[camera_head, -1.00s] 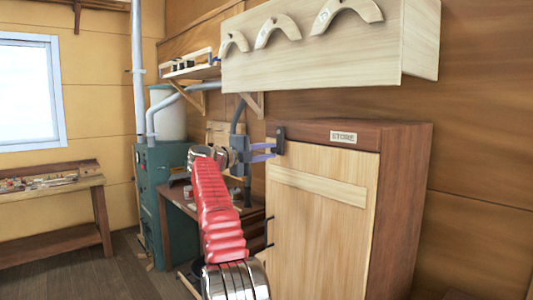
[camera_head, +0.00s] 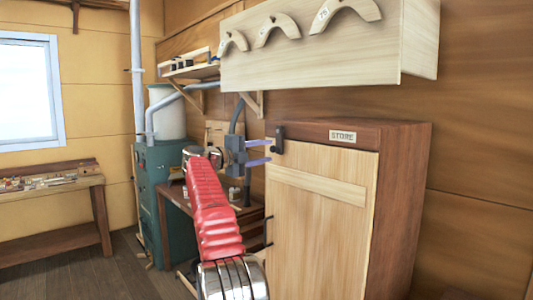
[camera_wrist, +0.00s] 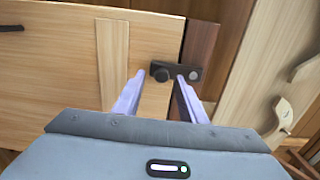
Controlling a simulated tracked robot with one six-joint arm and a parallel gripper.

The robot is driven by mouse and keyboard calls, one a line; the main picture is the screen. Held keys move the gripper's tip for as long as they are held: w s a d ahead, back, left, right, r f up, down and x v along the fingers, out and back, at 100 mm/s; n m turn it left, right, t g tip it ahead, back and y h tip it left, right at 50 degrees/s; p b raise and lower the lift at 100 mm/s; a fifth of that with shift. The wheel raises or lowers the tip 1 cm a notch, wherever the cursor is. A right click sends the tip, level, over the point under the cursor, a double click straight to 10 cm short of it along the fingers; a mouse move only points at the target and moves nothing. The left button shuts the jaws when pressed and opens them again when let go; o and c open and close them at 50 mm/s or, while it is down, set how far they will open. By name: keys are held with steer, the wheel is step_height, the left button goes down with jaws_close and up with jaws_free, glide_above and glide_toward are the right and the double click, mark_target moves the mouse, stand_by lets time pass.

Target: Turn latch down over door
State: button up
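The latch (camera_head: 279,138) is a small dark bar at the top left corner of the pale wooden store door (camera_head: 315,240). It points down from the dark brown cabinet frame (camera_head: 310,130) and its lower end lies over the door. In the wrist view, the latch (camera_wrist: 176,71) spans the door edge, its round knob on the door side and its pivot on the frame. My gripper (camera_head: 269,151) is open, its two pale purple fingers apart and pointing at the latch. In the wrist view, the knob shows between the fingertips (camera_wrist: 160,76); nothing is held.
A pale box shelf (camera_head: 320,55) with curved wooden pieces overhangs the cabinet. A green stove-like unit (camera_head: 155,200) and a small dark table (camera_head: 180,205) stand left of the cabinet. A workbench (camera_head: 50,195) is at far left, with open floor before it.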

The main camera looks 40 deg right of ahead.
steer(key=a, duration=1)
steer(key=shift+w+a, duration=0.2)
steer(key=shift+w, duration=0.05)
steer(key=shift+f, duration=0.1)
